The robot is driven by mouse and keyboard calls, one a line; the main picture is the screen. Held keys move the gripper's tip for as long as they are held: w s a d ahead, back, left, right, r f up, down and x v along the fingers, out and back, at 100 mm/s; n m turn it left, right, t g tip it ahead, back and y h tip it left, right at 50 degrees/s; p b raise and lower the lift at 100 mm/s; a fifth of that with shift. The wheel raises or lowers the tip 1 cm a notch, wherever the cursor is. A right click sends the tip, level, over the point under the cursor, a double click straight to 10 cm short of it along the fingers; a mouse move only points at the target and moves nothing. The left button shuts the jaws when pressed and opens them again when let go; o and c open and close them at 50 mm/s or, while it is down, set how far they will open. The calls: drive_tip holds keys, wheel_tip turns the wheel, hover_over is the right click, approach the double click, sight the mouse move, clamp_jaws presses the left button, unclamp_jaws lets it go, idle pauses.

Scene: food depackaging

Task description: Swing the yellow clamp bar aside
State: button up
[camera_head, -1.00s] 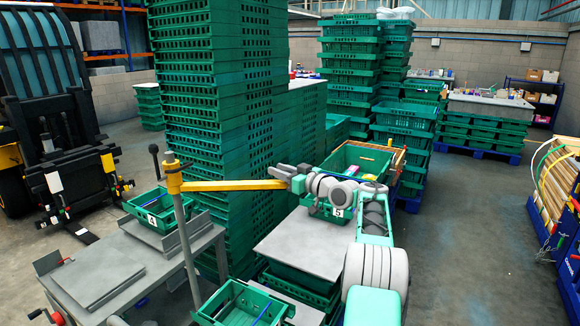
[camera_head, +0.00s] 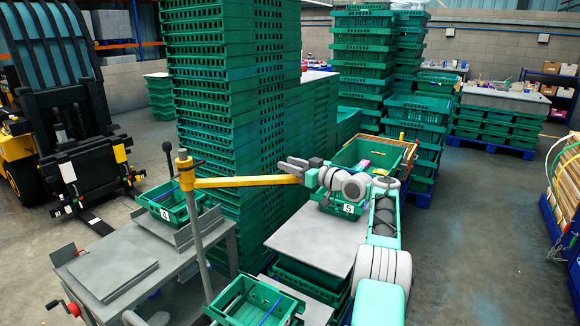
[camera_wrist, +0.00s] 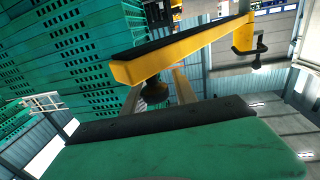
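The yellow clamp bar (camera_head: 245,181) reaches right from the top of a grey upright post (camera_head: 196,235). In the wrist view the bar (camera_wrist: 185,48) crosses the upper half, its near end close to my fingers. My gripper (camera_head: 285,162) is at the bar's free right end in the head view. In the wrist view my gripper's two fingers (camera_wrist: 158,93) stand apart, with a round black knob (camera_wrist: 155,88) showing between them. The fingers look open; I cannot tell whether either touches the bar or knob.
A metal table (camera_head: 138,240) with a flat plate stands below the post. Green crate 4 (camera_head: 172,213) is behind it, and crate 5 (camera_head: 345,208) is by my arm. Tall green crate stacks (camera_head: 225,90) rise close behind the bar. A forklift (camera_head: 80,130) stands left.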

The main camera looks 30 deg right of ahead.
drive_tip(key=shift+o, duration=1.1)
drive_tip(key=shift+d+f, duration=0.1)
drive_tip(key=shift+d, duration=0.05)
drive_tip(key=b+v, duration=0.3)
drive_tip(key=v, duration=0.5)
drive_tip(key=shift+c, duration=0.5)
